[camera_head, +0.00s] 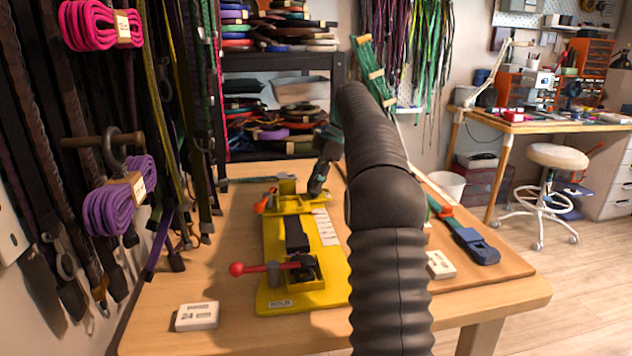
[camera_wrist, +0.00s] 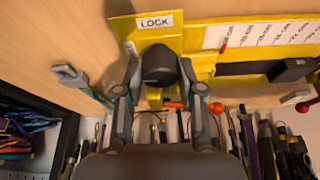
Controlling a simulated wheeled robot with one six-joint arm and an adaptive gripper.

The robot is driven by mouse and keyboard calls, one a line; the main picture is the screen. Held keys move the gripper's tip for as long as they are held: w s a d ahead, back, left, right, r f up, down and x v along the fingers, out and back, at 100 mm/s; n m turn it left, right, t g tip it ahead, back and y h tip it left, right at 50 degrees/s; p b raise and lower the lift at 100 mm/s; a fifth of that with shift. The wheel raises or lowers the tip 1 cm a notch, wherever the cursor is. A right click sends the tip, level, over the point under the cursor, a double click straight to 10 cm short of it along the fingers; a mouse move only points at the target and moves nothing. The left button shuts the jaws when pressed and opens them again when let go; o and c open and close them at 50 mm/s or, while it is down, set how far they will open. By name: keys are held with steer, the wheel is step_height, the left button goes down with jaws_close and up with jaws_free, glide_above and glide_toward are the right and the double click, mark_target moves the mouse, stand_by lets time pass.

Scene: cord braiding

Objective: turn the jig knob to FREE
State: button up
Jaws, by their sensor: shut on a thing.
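The yellow jig (camera_head: 275,285) lies on the wooden table, with its far end under my gripper (camera_head: 318,185). In the wrist view, my gripper (camera_wrist: 160,72) has its two dark fingers on either side of a black round knob (camera_wrist: 160,64), shut on it. A white label reading LOCK (camera_wrist: 155,20) is on the jig just above the knob. No FREE label can be read in either view. In the head view the knob cannot be made out. A label reading HOLD is on the jig's near end.
A red-ball lever (camera_head: 237,269) sticks out left from the jig's near end. A white 24 cm block (camera_head: 197,316) lies at front left. Purple cord bundles (camera_head: 118,192) and straps hang at the left. A wrench (camera_wrist: 80,82) lies beside the jig.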

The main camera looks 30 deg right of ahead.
steer(key=shift+n, duration=0.6)
steer(key=o, duration=1.1)
steer(key=shift+o, duration=0.2)
steer(key=shift+r, duration=0.1)
steer(key=shift+d+r, duration=0.15)
steer(key=shift+r, duration=0.1)
steer(key=s+d, duration=0.1)
steer(key=d, duration=0.3)
steer(key=s+d, duration=0.1)
steer(key=d, duration=0.2)
steer(key=s+d, duration=0.1)
steer(key=d, duration=0.3)
steer(key=shift+s+d+r, duration=0.1)
steer(key=shift+d+r, duration=0.05)
steer(key=shift+d, duration=0.2)
